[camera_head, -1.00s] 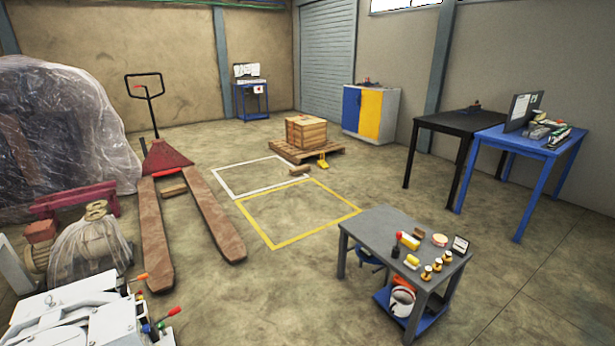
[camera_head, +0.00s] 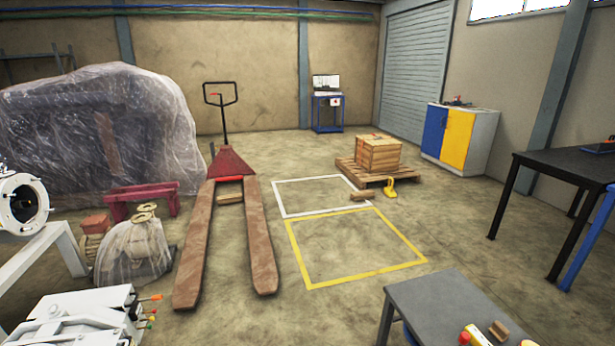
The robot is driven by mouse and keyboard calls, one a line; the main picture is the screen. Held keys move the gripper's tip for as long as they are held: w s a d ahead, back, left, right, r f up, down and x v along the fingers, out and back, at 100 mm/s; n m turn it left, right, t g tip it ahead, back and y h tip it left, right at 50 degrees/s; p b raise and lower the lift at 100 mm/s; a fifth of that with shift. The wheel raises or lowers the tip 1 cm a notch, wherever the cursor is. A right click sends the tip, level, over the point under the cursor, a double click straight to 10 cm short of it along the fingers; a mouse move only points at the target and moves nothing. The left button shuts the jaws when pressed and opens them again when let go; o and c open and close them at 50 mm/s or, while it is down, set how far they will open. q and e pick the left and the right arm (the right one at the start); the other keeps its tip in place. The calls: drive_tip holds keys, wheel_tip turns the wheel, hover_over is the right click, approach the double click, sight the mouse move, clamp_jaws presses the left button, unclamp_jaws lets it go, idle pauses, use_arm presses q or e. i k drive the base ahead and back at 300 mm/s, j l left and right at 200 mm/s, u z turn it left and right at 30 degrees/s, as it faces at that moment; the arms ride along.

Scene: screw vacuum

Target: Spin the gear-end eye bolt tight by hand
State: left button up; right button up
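I cannot make out the gear-end eye bolt in the head view. A white machine (camera_head: 75,318) with small coloured lever knobs stands at the lower left, cut off by the frame edge. Above it, a white cylindrical unit (camera_head: 20,178) with a dark round opening and a bolted flange shows at the left edge, on a pale frame. Neither of my grippers is in view.
A red pallet jack (camera_head: 265,255) stands left of a yellow floor outline (camera_head: 350,278). A grey table (camera_head: 440,293) is at the lower right, a black table (camera_head: 565,165) behind it. A wooden crate (camera_head: 378,158) sits on a pallet. Open floor lies between.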

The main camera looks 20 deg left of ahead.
sight(55, 313)
drive_tip(key=i+j+u, duration=0.2)
drive_tip(key=i+u, duration=0.75)
drive_tip(key=i+l+u, duration=0.15)
drive_tip(key=i+u, duration=0.55)
drive_tip(key=u, duration=0.2)
drive_tip(key=i+u, duration=0.2)
drive_tip(key=u, duration=0.25)
drive_tip(key=i+u, duration=0.2)
drive_tip(key=u, duration=0.2)
drive_tip(key=i+l+u, duration=0.15)
drive_tip(key=u, duration=0.3)
drive_tip(key=i+l+u, duration=0.2)
drive_tip(key=u, duration=0.2)
drive_tip(key=i+u, duration=0.2)
drive_tip(key=u, duration=0.15)
drive_tip(key=i+l+u, duration=0.15)
drive_tip(key=u, duration=0.15)
